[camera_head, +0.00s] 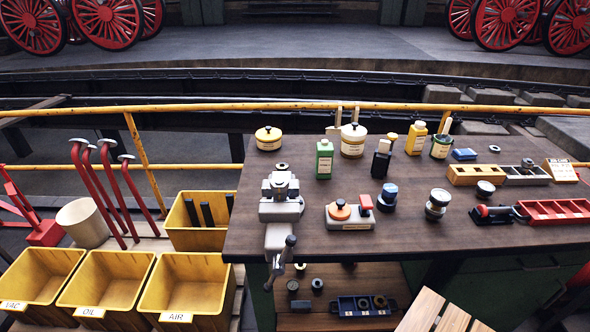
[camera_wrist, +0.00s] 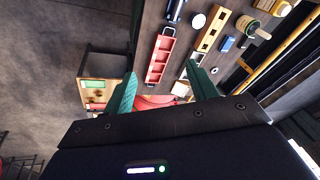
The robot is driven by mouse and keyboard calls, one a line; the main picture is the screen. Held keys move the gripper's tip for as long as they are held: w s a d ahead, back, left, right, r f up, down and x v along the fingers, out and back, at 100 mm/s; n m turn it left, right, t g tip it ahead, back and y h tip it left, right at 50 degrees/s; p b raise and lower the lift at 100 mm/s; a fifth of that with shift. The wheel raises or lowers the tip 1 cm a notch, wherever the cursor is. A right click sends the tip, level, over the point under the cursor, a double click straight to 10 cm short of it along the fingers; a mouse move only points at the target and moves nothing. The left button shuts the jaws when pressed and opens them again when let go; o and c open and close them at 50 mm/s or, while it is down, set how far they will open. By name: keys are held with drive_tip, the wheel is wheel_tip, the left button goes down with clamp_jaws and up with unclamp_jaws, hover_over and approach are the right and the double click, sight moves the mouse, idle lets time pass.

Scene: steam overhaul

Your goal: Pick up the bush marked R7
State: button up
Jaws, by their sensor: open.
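No R7 marking is readable in either view, so I cannot tell which part is that bush. Several small ring-like parts (camera_head: 317,283) lie on the lower wooden shelf in the head view. Others sit in a blue tray (camera_head: 345,310) on that shelf. A small ring also rests on the vise (camera_head: 281,208). My gripper (camera_wrist: 160,74) shows only in the wrist view, its two green fingers spread apart with nothing held. It points toward the workbench's red compartment tray (camera_wrist: 151,74), which also shows at the right of the bench in the head view (camera_head: 555,212).
The dark workbench (camera_head: 385,248) carries bottles, tins, a yellow rack (camera_head: 475,175) and a grey rack (camera_head: 528,177). Yellow bins (camera_head: 195,285) stand to its left, with red long-handled tools (camera_head: 120,195) behind. A yellow rail (camera_head: 200,107) runs behind the bench.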

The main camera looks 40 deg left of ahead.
drive_tip(key=w+a+f+m+g, duration=0.1)
drive_tip(key=w+a, duration=0.3)
drive_tip(key=a, duration=0.7)
drive_tip(key=w+a+m, duration=0.1)
drive_tip(key=w+a, duration=0.2)
drive_tip(key=a, duration=0.8)
drive_tip(key=w+a+f+m+g, duration=0.1)
drive_tip(key=w+a, duration=0.3)
drive_tip(key=a, duration=0.7)
drive_tip(key=s+a+f+m, duration=0.1)
drive_tip(key=s+a+f, duration=0.15)
drive_tip(key=a, duration=0.55)
drive_tip(key=s+a+f+m, duration=0.1)
drive_tip(key=a+f, duration=0.2)
drive_tip(key=a, duration=0.4)
drive_tip(key=s+a+f, duration=0.2)
drive_tip(key=a, duration=0.6)
drive_tip(key=m+g+h, duration=0.1)
drive_tip(key=m, duration=0.2)
hover_over(282, 165)
drive_tip(key=f, duration=2.6)
drive_tip(key=shift+s+d+f, duration=0.15)
drive_tip(key=shift+s+d, duration=0.05)
drive_tip(key=shift+s, duration=0.1)
drive_tip(key=shift+w+a+f, duration=0.1)
drive_tip(key=shift+w+f, duration=0.05)
drive_tip(key=shift+f, duration=1.2)
drive_tip(key=shift+w+a+f, duration=0.1)
drive_tip(key=shift+f, duration=1.25)
drive_tip(key=c, duration=0.9)
